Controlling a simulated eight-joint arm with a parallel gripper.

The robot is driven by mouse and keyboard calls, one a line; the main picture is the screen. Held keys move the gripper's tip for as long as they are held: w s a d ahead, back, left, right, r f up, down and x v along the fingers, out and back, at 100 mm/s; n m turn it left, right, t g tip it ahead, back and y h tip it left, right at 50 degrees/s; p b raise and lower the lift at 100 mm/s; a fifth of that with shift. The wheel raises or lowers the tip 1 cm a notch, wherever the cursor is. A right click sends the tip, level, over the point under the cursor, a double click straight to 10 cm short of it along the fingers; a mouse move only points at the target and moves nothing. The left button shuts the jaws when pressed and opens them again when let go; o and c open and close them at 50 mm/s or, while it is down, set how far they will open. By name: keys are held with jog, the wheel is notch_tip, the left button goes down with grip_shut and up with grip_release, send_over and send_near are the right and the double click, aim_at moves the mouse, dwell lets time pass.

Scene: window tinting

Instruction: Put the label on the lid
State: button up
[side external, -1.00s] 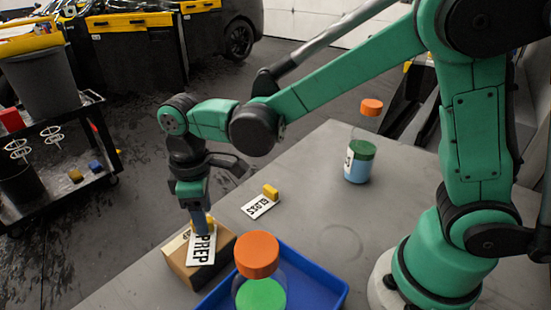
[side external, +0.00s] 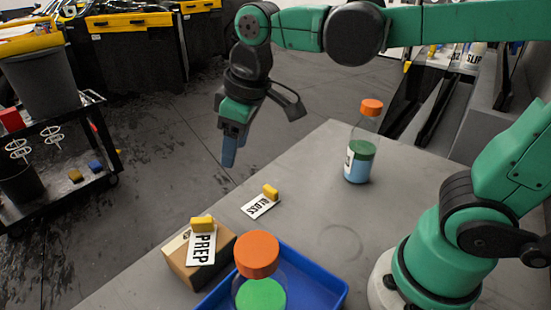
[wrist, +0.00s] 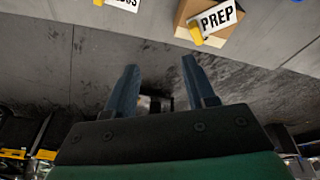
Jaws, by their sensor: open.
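A white label reading PREP (side external: 203,248) with a yellow grip block (side external: 202,224) lies on a small cardboard box (side external: 190,272). It also shows at the top of the wrist view (wrist: 217,17). A second white label (side external: 259,208), apparently reading GLOSS, lies on the table with its own yellow block. A bottle with an orange lid (side external: 256,252) and green contents stands in the blue tray. Another bottle with an orange lid (side external: 371,106) stands farther back. My gripper (side external: 229,158) is open and empty, raised above and beyond the labels; its fingers are apart in the wrist view (wrist: 160,65).
The blue tray (side external: 325,288) sits at the table's front. The grey table (side external: 310,190) is bare between the GLOSS label and the rear bottle. A dark cart (side external: 85,165) stands on the floor at the left.

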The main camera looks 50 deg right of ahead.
jog(key=s+d+f+m+t, duration=0.3)
jog(key=d+m+t, duration=0.1)
jog(key=d+m, duration=0.1)
jog(key=shift+s+d+f+h, duration=0.3)
jog(key=shift+s+d+f, duration=0.1)
jog(key=shift+d, duration=0.25)
